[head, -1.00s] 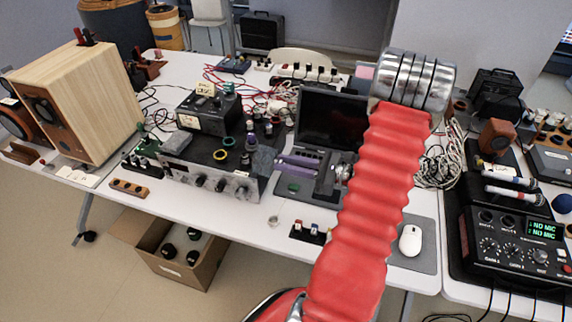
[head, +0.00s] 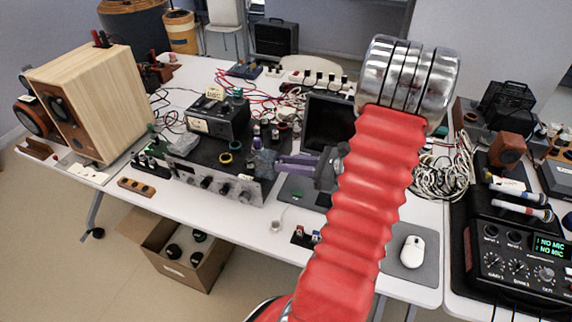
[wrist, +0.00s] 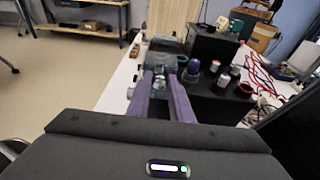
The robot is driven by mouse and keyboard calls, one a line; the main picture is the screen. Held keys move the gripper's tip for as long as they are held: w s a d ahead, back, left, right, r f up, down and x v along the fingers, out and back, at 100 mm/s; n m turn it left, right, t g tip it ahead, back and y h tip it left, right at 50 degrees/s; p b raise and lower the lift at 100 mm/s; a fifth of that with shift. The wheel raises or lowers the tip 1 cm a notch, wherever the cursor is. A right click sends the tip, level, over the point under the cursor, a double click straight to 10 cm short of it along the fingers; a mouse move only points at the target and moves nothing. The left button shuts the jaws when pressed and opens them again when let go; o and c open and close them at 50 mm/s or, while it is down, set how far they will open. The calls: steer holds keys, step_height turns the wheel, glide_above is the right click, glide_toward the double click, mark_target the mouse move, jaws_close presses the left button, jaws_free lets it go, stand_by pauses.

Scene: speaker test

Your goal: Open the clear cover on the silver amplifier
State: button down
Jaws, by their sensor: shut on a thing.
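The silver amplifier (head: 213,186), with knobs along its front, stands on the white table left of my gripper. A small, greyish, see-through cover (head: 263,160) is at the right end of its dark top. My gripper (head: 278,164) reaches in from the right, its purple fingers level and touching the cover's near side. In the wrist view, the fingertips (wrist: 159,76) close on the edge of the clear cover (wrist: 163,56), which looks hazy. The exact contact is hard to make out. The cover appears down over the amplifier's end.
A dark meter box (head: 218,115) and several small knobs and jars stand on and behind the amplifier. A dark screen (head: 327,122) is behind my gripper. A wooden speaker (head: 90,100) stands at the left. A white mouse (head: 412,251) lies at the front right.

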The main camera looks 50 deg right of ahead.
steer(key=c, duration=1.6)
jaws_free()
steer(key=v, duration=1.3)
steer(key=shift+s+d, duration=0.2)
steer(key=shift+s, duration=0.1)
